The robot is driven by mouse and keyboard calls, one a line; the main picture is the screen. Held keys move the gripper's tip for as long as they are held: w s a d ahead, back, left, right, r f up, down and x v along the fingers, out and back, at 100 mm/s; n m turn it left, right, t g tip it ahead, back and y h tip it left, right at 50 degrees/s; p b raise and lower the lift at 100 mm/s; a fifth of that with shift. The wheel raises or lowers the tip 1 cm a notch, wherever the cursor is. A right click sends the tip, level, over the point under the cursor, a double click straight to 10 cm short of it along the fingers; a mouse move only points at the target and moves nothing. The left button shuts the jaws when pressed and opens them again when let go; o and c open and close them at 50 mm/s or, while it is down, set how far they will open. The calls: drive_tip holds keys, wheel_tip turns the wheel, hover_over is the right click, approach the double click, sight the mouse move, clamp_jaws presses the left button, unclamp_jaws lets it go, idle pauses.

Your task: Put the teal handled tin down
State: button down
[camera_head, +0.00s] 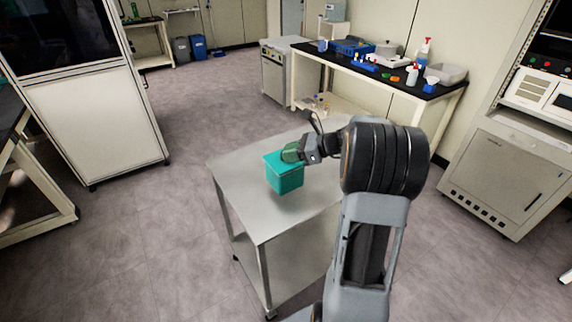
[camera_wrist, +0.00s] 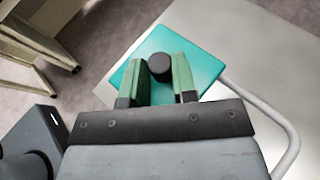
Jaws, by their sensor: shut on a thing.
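The teal tin (camera_head: 285,179) is a box with a flat lid, over the left part of a metal cart top (camera_head: 262,222) in the head view. I cannot tell whether its base touches the cart top. In the wrist view its teal lid (camera_wrist: 209,66) carries a round dark knob (camera_wrist: 160,67). My gripper (camera_head: 291,153) is above the lid, with its green fingers on both sides of the knob. In the wrist view my gripper (camera_wrist: 160,80) is shut on this knob. The tin's underside is hidden.
The cart top around the tin is bare where it shows, and a handle rail (camera_wrist: 284,130) runs along one cart edge. A black-topped bench (camera_head: 395,80) with labware stands behind. Grey cabinets stand at the right and open floor lies to the left.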

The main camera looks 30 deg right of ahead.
sight(286, 164)
drive_tip(key=shift+w+a+f, duration=0.4)
drive_tip(key=shift+w+f, duration=0.05)
drive_tip(key=shift+f, duration=0.25)
drive_tip(key=shift+w+a+f, duration=0.1)
drive_tip(key=shift+f, duration=0.8)
drive_tip(key=shift+w+a+f, duration=0.1)
drive_tip(key=shift+f, duration=0.8)
drive_tip(key=shift+f+b, duration=0.1)
drive_tip(key=shift+b, duration=0.2)
drive_tip(key=c, duration=0.9)
unclamp_jaws()
